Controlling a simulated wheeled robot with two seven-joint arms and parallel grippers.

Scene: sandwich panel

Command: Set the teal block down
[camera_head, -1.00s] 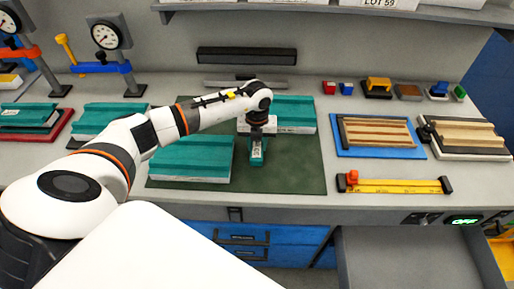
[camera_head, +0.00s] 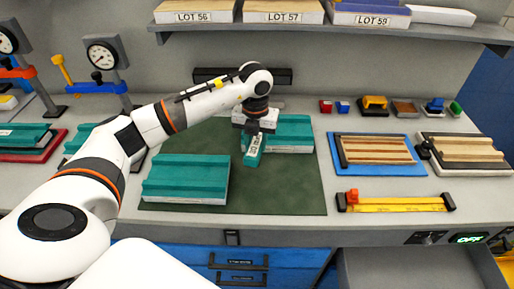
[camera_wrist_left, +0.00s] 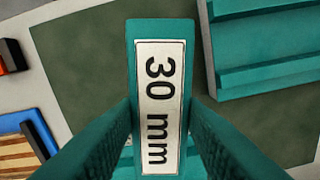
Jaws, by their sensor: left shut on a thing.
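My left gripper (camera_head: 257,134) is shut on the teal block (camera_head: 254,151), which bears a white label. In the left wrist view the block (camera_wrist_left: 160,28) stands between both fingers (camera_wrist_left: 160,118), and its label reads "30 mm". In the head view the block is over the green mat (camera_head: 275,190), right of the front teal panel (camera_head: 187,172) and in front of the rear teal panel (camera_head: 294,128). It looks tilted in the picture. I cannot tell whether its underside touches the mat. My right gripper is not in view.
A blue tray (camera_head: 418,158) with wooden strips lies right of the mat, and a yellow bar (camera_head: 398,205) lies in front of it. Small coloured blocks stand at the back right. A shelf (camera_head: 330,24) with lot boxes hangs above. The mat's front right is bare.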

